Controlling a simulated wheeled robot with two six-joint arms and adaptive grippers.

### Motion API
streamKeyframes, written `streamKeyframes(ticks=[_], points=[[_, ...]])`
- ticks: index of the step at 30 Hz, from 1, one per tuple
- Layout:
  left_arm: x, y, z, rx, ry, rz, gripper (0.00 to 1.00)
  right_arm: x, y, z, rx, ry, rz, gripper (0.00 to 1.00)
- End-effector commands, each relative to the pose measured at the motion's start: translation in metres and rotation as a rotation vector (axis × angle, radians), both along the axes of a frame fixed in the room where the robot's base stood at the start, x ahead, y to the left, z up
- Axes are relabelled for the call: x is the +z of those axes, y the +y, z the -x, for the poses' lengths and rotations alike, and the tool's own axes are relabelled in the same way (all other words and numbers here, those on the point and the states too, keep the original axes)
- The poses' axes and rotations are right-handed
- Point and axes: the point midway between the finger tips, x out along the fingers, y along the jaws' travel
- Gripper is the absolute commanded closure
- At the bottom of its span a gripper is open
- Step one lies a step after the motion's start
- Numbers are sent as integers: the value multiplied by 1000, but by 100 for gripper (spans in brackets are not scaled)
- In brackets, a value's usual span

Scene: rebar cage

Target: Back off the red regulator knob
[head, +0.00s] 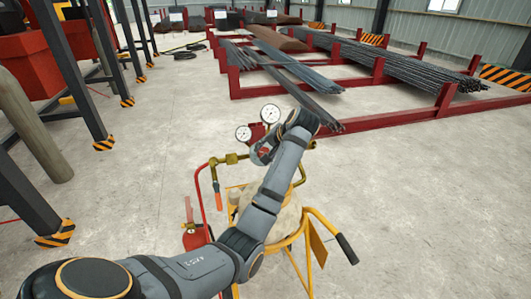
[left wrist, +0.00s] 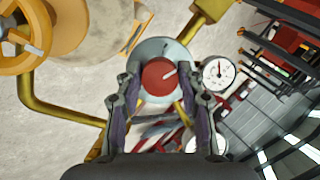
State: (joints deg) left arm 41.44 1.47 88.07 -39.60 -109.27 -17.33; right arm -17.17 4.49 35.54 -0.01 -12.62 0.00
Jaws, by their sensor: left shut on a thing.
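One gauge (left wrist: 218,73) also shows right of the knob in the left wrist view. My right gripper is in neither view.
A yellow cylinder cart (head: 311,223) with a dark handle (head: 347,249) stands under my left arm. A brass fitting (head: 231,159) and a red hose (head: 198,187) are left of the gripper. Red racks of rebar (head: 400,66) stand behind. The floor at right is clear.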

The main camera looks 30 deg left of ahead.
Motion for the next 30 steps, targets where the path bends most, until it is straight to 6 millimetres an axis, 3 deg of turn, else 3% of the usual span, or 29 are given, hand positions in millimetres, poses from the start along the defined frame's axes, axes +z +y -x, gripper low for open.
streamKeyframes(ticks=[30], points=[[1,3,1,538,-491,415,93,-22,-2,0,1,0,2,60]])
